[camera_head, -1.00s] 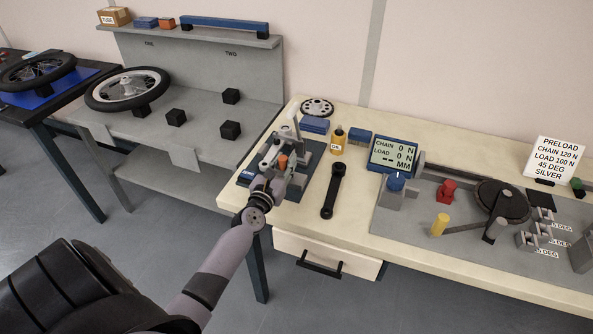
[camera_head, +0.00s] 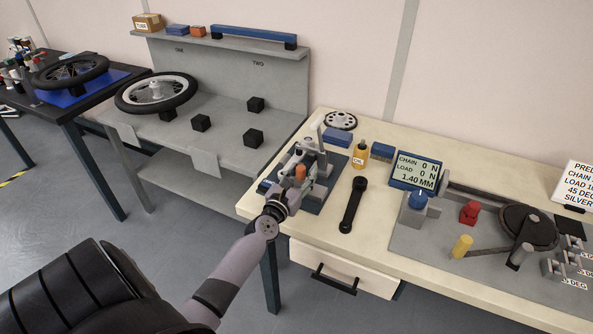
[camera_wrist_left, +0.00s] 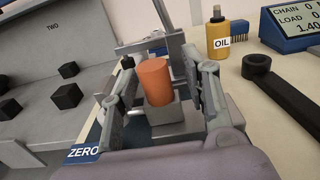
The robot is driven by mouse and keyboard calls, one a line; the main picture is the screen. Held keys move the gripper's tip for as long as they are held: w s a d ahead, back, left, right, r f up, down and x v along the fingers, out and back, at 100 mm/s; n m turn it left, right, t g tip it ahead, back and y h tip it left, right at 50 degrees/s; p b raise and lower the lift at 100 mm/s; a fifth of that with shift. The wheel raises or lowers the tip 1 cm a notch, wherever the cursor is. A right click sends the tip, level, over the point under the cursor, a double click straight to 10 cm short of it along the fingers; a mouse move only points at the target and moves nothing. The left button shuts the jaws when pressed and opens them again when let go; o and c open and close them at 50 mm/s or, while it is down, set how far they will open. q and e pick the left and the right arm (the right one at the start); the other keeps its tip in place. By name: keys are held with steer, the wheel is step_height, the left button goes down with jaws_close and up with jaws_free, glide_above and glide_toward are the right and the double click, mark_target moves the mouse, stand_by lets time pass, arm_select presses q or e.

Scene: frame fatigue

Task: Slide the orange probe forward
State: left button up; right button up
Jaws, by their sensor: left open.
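The orange probe (camera_wrist_left: 155,82) is an upright orange cylinder on a grey block (camera_wrist_left: 167,112) in the left wrist view. In the head view the probe (camera_head: 300,172) shows small on the blue-based fixture (camera_head: 331,181) at the bench's left end. My left gripper (camera_wrist_left: 165,85) is open, with one finger on each side of the probe. I cannot tell whether either finger touches it. In the head view the left gripper (camera_head: 297,180) partly hides the fixture. The display (camera_head: 415,171) reads chain 0 N, load 0 N and 1.40 MM. My right gripper is not in view.
An oil bottle (camera_head: 359,155) and a black crank arm (camera_head: 352,206) stand and lie right of the fixture. A grey plate with a blue knob (camera_head: 418,198), red knob (camera_head: 469,211) and yellow post (camera_head: 461,246) is further right. A grey stand with a wheel (camera_head: 157,92) is left.

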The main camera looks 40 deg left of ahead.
arm_select(q)
steer(key=v, duration=1.1)
steer(key=shift+s+f, duration=0.1)
steer(key=shift+s, duration=0.3)
